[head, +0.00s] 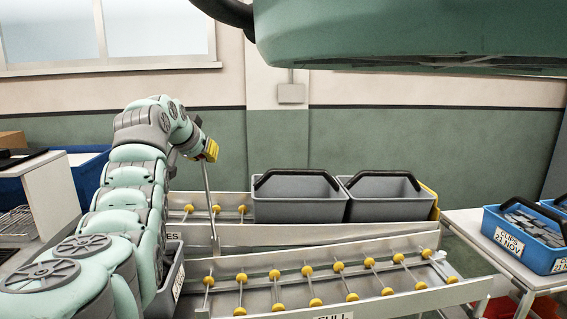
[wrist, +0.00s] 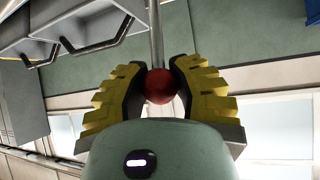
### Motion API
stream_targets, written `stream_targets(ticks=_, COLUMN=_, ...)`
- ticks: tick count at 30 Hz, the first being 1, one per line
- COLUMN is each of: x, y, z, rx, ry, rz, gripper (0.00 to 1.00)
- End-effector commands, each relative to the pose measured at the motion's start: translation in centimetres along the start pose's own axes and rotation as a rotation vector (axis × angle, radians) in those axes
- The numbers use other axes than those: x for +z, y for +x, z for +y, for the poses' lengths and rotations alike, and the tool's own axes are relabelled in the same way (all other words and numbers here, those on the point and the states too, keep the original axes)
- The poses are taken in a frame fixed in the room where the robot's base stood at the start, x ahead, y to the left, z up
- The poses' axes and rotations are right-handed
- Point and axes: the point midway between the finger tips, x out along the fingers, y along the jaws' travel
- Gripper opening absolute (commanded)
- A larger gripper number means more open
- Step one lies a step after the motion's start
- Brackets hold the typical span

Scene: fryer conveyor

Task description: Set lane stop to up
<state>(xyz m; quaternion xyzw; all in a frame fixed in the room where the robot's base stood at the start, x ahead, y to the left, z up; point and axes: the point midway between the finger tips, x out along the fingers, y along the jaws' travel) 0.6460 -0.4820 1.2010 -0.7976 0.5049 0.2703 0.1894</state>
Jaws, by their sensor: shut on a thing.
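The lane stop is a thin grey lever (head: 211,205) that rises beside the upper roller lane and leans slightly left toward its top in the head view. In the wrist view its rod (wrist: 157,35) ends in a red ball knob (wrist: 159,86). My gripper (wrist: 160,84) has its yellow ribbed fingers on both sides of the knob and is shut on it. In the head view my gripper (head: 210,150) is at the lever's top, and the knob is hidden there.
Two grey bins with black handles (head: 299,206) (head: 385,207) stand on the upper lane (head: 230,200), right of the lever. The lower lane (head: 330,280) with yellow rollers is empty. A blue crate (head: 530,255) of clips stands on a right-hand table. A grey bin (head: 170,285) is partly behind my arm.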

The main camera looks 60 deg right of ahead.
Motion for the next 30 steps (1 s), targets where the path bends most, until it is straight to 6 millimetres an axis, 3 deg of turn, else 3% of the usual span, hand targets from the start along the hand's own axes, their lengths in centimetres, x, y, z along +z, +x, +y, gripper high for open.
stream_targets(ticks=1, x=-0.75, y=-0.35, z=0.08, rx=0.000, ry=0.004, rz=0.020, gripper=0.00)
stream_targets(ticks=10, x=-0.79, y=-0.37, z=0.09, rx=-0.001, ry=0.004, rz=0.022, gripper=0.00)
stream_targets(ticks=11, x=-0.80, y=-0.37, z=0.09, rx=-0.001, ry=0.004, rz=0.022, gripper=0.29)
stream_targets(ticks=18, x=-0.43, y=-0.18, z=0.09, rx=0.000, ry=0.003, rz=0.012, gripper=0.54)
stream_targets(ticks=21, x=-0.34, y=-0.14, z=0.08, rx=0.000, ry=0.002, rz=0.009, gripper=0.63)
stream_targets(ticks=30, x=-0.19, y=-0.16, z=0.02, rx=-0.001, ry=0.001, rz=0.006, gripper=0.63)
